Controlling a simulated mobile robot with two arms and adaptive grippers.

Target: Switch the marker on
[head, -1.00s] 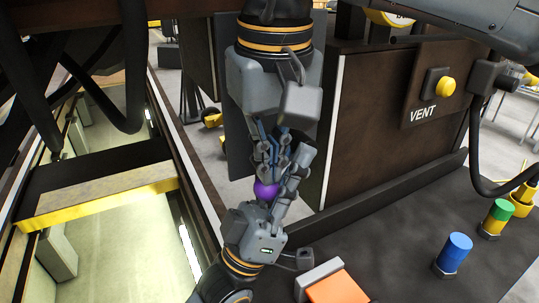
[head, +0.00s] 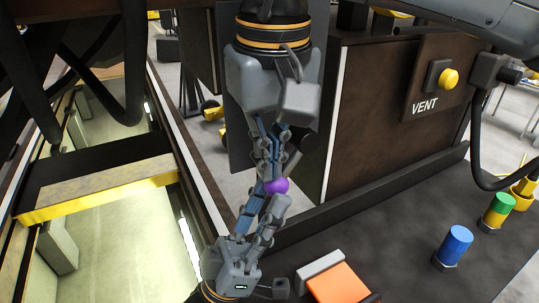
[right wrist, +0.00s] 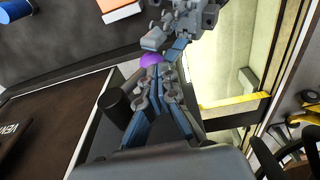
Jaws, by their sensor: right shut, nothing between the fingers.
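The marker shows as a purple round body (head: 276,186) between my two grippers, mostly hidden by fingers. It also shows in the right wrist view (right wrist: 151,60). My left gripper (head: 273,188), coming up from below, has its fingers around the marker and appears shut on it. My right gripper (head: 268,172) comes down from above, shut and empty. Its fingertips (right wrist: 158,76) are close to the purple body; I cannot tell whether they touch it. The marker's switch is hidden, and I cannot tell whether it is lit.
A dark bench (head: 390,235) carries an orange-topped block (head: 338,284), a blue cylinder (head: 455,243) and a green-topped one (head: 499,207). A cabinet with a yellow VENT button (head: 449,79) stands behind. A pit with a yellow-edged crossbeam (head: 97,200) lies left.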

